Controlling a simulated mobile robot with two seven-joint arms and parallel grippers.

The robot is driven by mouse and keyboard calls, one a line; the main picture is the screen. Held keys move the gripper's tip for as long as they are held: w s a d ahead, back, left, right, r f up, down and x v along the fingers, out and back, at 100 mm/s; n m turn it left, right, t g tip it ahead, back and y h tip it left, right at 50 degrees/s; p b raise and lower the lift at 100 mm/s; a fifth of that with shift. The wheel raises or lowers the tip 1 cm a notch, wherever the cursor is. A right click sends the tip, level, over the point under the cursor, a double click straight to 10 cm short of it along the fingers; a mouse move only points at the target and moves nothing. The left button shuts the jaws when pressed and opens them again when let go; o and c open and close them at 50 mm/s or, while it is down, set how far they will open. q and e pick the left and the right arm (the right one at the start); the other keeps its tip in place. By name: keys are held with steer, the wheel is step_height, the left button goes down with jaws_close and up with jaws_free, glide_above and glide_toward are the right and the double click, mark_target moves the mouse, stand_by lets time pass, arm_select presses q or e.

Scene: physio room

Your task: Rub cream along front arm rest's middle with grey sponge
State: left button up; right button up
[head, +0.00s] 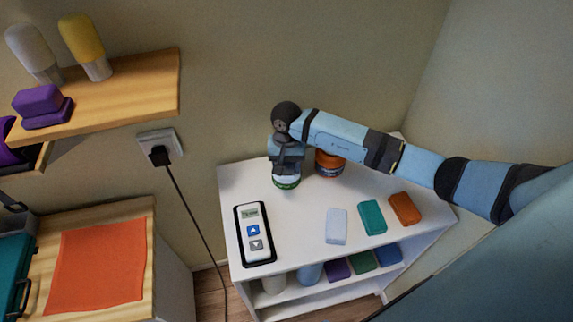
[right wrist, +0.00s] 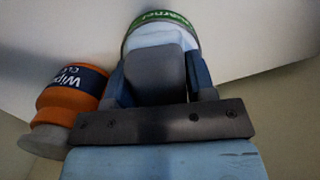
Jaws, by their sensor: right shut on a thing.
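My right gripper (head: 287,172) points down over the white cart top, shut on a tub with a green label (head: 287,183). In the right wrist view the tub's pale upper part and green band (right wrist: 160,22) show beyond the fingers of the gripper (right wrist: 155,85). The tub is at the cart top; whether it is lifted I cannot tell. A pale, whitish-grey block (head: 337,226) lies on the cart, apart from the gripper; it may be the grey sponge. I cannot make out an arm rest. My left gripper is not in view.
An orange tub with a dark label (head: 328,164) stands close beside the gripper. Teal (head: 372,217) and orange (head: 405,209) blocks and a remote (head: 254,234) lie on the white cart (head: 305,235). A cable (head: 190,210) hangs left of it. A wooden shelf (head: 150,85) is upper left.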

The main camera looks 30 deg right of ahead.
steer(key=shift+f, duration=0.1)
steer(key=shift+r+p, duration=1.35)
steer(key=shift+r, duration=2.2)
